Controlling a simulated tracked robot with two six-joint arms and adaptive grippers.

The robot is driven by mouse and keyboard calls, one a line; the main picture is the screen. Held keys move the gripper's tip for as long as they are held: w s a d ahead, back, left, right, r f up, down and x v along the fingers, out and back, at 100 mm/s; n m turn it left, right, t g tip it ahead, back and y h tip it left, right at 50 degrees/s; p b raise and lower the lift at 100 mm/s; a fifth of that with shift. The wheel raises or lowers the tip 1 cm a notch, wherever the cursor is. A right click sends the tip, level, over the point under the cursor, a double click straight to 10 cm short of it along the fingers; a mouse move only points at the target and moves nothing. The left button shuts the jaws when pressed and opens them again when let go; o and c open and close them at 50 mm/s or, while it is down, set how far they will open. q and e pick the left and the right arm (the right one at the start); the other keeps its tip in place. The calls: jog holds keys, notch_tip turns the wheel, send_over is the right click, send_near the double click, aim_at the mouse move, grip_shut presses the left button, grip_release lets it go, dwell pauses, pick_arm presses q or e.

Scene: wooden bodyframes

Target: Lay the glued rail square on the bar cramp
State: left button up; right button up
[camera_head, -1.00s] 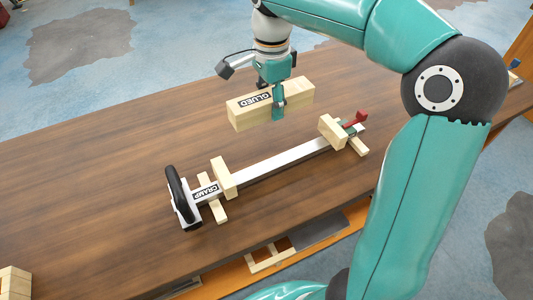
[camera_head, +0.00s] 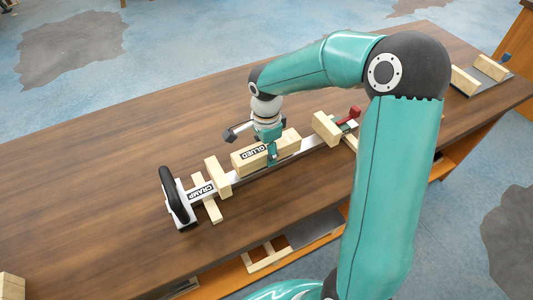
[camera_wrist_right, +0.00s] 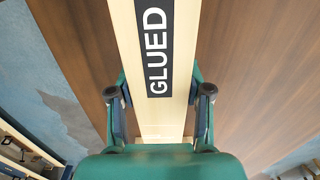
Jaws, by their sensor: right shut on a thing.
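The glued rail is a pale wooden block (camera_head: 243,164) with a black GLUED label. My right gripper (camera_head: 271,155) is shut across its middle, pointing down. The rail also fills the middle of the right wrist view (camera_wrist_right: 153,100), between the two fingers (camera_wrist_right: 160,100). The bar cramp (camera_head: 202,190) lies on the bench, with a black handle at left and a red part at right. The rail is low over the metal bar, between the two upright wooden blocks and roughly parallel to the bar. I cannot tell whether it touches the bar. My left gripper is out of view.
The wooden bench (camera_head: 110,190) is clear to the left and behind the cramp. Wooden blocks (camera_head: 465,80) lie on a grey plate at the far right. Wooden pieces (camera_head: 268,260) sit on a lower shelf at the front. My right arm hides part of the bench.

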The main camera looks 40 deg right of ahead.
jog(key=shift+f, duration=0.8)
jog(key=o, duration=1.4)
notch_tip(320, 180, up, 12)
jog(key=shift+r, duration=0.1)
